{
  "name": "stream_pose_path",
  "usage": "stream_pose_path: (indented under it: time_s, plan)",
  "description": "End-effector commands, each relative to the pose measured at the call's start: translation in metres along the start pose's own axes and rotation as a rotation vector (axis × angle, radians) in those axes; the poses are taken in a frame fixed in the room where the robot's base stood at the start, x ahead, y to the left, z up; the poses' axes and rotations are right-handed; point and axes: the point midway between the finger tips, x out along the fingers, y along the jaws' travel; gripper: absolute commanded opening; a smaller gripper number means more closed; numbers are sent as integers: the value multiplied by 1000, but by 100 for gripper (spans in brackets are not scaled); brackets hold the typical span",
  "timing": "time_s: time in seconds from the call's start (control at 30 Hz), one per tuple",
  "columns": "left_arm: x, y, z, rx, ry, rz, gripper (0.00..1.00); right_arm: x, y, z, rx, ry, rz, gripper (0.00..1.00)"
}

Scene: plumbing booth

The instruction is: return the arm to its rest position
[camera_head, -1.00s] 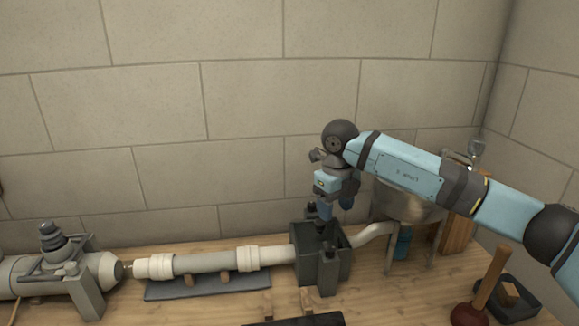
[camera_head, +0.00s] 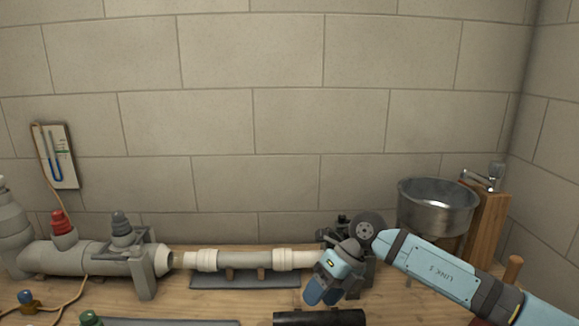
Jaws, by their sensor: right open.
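My right arm (camera_head: 440,271) comes in from the lower right, its blue links reaching toward the middle of the bench. My right gripper (camera_head: 322,295) is open, with its blue fingers pointing down, low in front of the dark bracket (camera_head: 357,276). Nothing shows between the fingers. The gripper and wrist hide part of the bracket and the right end of the pale pipe (camera_head: 247,261). My left gripper is not in the picture.
A metal basin (camera_head: 437,208) stands at the right beside a wooden post (camera_head: 487,226). Grey pipework with a red-capped valve (camera_head: 61,228) fills the left. A gauge board (camera_head: 55,157) hangs on the wall. A black cylinder (camera_head: 318,318) lies at the front edge.

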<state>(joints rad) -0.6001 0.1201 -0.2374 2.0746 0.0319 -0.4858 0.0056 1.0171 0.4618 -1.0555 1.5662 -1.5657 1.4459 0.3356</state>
Motion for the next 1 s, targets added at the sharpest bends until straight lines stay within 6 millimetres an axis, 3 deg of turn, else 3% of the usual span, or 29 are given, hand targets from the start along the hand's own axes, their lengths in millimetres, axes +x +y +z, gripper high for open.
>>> stream_pose_path:
  time_s: [0.03,0.1,0.2,0.3,0.43,0.57,0.77,0.9,1.0]
  plan:
    - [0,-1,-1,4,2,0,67,22,17,-6,4,-25,120,57]
    - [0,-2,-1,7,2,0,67,44,43,-12,25,-78,301,57]
    - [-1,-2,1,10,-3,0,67,63,79,-19,95,-177,577,57]
    - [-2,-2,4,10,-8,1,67,68,103,-25,210,-291,836,57]
    - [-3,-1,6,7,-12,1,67,64,110,-32,428,-451,1131,57]
    - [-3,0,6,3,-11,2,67,60,91,-44,713,-615,1367,57]
    - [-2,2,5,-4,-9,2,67,75,23,-87,1268,-845,1586,57]
    - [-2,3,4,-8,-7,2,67,106,-29,-142,1706,-962,1623,57]
    - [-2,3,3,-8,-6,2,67,131,-55,-184,1983,-1005,1597,57]
